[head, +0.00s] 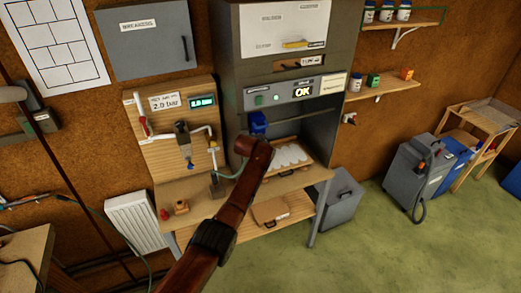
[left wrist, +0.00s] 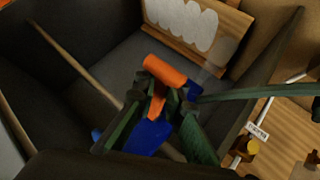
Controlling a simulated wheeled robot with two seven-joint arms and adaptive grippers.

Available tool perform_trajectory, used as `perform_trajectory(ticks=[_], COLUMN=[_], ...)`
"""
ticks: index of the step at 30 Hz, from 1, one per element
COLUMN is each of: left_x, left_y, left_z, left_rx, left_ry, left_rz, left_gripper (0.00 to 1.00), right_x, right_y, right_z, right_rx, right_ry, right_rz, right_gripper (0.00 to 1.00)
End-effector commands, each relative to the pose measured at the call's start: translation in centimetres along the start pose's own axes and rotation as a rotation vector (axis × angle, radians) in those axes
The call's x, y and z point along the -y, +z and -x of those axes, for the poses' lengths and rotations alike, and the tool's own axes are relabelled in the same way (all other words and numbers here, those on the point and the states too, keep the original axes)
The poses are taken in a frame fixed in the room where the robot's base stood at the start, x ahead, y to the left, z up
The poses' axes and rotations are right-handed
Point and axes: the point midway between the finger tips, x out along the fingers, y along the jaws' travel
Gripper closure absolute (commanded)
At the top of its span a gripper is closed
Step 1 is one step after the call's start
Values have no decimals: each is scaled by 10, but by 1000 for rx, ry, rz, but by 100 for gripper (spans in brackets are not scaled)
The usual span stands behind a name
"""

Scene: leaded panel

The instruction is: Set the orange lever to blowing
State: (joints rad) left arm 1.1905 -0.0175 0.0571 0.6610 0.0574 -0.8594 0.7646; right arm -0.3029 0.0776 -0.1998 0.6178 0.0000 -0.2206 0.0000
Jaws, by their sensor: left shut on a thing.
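The orange lever (left wrist: 165,71) shows in the left wrist view as a short cylinder with a stem below it. A blue part (left wrist: 149,136) lies below and behind the stem. My left gripper (left wrist: 164,100) is shut on the orange lever, with its dark green fingers on both sides of the stem. In the head view a blue piece (head: 258,122) shows under the booth's panel, by the end of my arm. The lever and the gripper cannot be made out there. The lever's setting cannot be read. My right gripper is in neither view.
The grey booth (head: 287,62) has a lit OK display (head: 303,91). A wooden tray with white ovals (head: 290,157) is inside. A wooden board with pipes and gauge (head: 170,130) stands to the left. A grey box (head: 340,197) is on the floor at right.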

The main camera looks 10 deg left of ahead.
Motion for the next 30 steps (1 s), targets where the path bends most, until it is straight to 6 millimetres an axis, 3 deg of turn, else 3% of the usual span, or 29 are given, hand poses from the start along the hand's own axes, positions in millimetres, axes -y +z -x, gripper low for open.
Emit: perform_trajectory(ticks=[9,24,25,30], left_x=[-6,-8,-8,-9], left_y=[3,4,4,3], left_z=[0,-1,-1,-1], left_rx=[65,74,74,73], left_ry=[-10,-11,-11,-10], left_rz=[33,36,36,36], left_gripper=[100,100,88,76], right_x=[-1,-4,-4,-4], right_y=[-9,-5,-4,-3], right_z=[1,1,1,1], right_rx=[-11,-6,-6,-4], right_ry=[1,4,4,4], right_rz=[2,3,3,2], right_gripper=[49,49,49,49])
